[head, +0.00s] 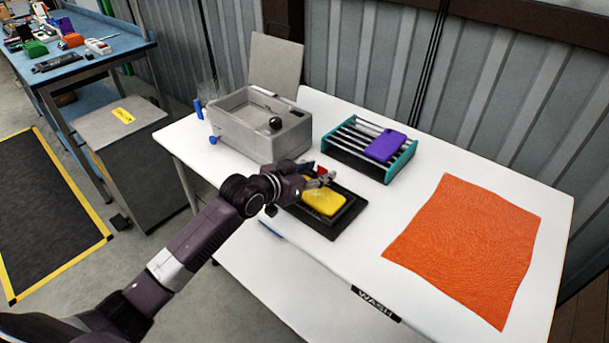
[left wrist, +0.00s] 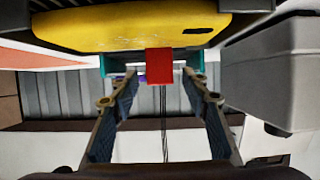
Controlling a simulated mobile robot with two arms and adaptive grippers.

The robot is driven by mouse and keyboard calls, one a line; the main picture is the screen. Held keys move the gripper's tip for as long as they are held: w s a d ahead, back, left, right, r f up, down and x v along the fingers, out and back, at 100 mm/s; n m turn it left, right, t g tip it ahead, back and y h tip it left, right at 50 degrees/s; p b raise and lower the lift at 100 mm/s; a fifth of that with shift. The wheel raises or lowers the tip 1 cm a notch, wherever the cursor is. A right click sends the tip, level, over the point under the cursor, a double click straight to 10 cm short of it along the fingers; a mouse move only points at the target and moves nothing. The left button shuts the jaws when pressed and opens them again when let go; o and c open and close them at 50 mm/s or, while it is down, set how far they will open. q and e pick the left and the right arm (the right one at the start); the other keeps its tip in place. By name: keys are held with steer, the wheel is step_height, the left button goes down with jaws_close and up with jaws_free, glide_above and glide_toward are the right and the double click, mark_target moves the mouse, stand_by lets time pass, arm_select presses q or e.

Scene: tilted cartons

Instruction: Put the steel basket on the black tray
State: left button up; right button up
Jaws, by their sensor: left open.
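I cannot make out a clear steel basket. A rack with teal ends and steel bars (head: 347,141) stands on the white table with a purple flat piece (head: 385,146) on it. The black tray (head: 331,232) lies near the table's front edge, with a yellow piece (head: 325,203) on it. My left gripper (head: 323,180) is open just above and behind the yellow piece. In the left wrist view the open fingers (left wrist: 163,88) point towards a small red block (left wrist: 160,66), with the yellow piece (left wrist: 130,30) close by. Whether the red block touches anything is unclear.
A grey basin (head: 260,145) with a dark round knob stands behind my left gripper. An orange cloth (head: 466,245) covers the table's right side. The table (head: 350,268) is clear in front of the tray. A corrugated wall stands behind.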

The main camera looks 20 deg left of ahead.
arm_select(q)
steer(key=v, duration=1.1)
steer(key=shift+s+b, duration=0.15)
steer(key=shift+b, duration=0.25)
steer(key=shift+a+r, duration=0.1)
